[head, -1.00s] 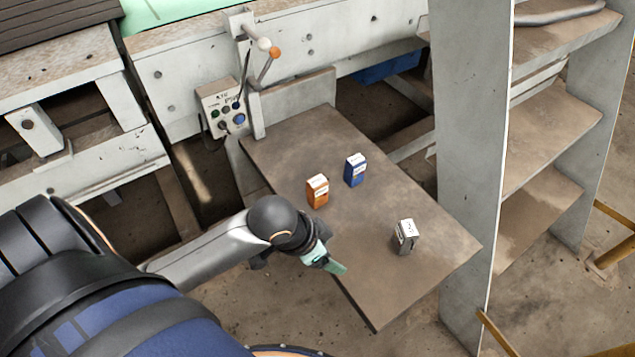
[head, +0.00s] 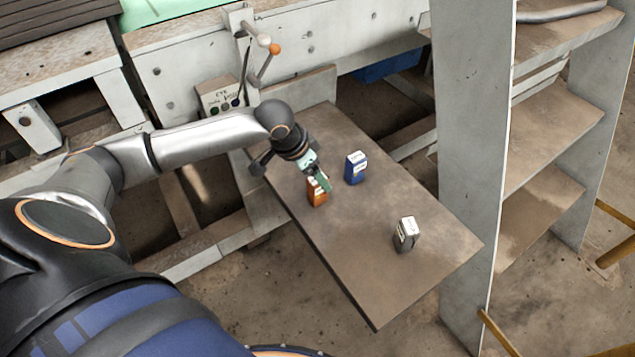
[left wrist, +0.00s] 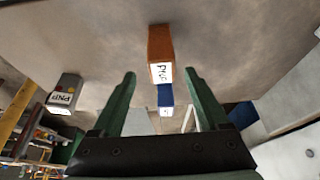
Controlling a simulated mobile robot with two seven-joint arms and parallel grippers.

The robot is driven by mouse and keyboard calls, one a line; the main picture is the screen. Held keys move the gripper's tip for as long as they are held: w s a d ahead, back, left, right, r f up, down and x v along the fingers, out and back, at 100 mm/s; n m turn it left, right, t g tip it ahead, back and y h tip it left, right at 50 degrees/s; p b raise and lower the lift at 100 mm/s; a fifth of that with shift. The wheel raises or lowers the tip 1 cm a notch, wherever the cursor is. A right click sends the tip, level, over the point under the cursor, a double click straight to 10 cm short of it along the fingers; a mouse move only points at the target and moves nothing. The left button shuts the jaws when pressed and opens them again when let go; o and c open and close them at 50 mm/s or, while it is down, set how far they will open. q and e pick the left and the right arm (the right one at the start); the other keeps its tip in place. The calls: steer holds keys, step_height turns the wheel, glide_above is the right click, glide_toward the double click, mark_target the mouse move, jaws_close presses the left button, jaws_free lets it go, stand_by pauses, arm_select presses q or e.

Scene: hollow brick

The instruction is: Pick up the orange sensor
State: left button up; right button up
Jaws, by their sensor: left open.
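The orange sensor (head: 315,192) is a small box with a white label, upright on the brown metal table (head: 375,285). My left gripper (head: 321,181) is open with green fingers, and in the head view it partly covers the sensor's top. In the left wrist view the orange sensor (left wrist: 160,47) lies ahead of and between the two fingertips of my left gripper (left wrist: 160,80), with nothing held. I cannot tell whether the fingers touch it. My right gripper is not in view.
A blue box (head: 355,168) stands just right of the orange sensor; a grey box (head: 406,234) stands nearer the table's right corner. A control box (head: 216,98) and levers are behind the table. A tall metal shelf (head: 470,150) stands on the right.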

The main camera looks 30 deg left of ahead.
mark_target(316, 195)
arm_select(q)
steer(key=x, duration=0.3)
steer(key=b+x, duration=0.1)
steer(key=x, duration=0.2)
steer(key=shift+a+f, duration=0.15)
steer(key=shift+f, duration=0.3)
jaws_close()
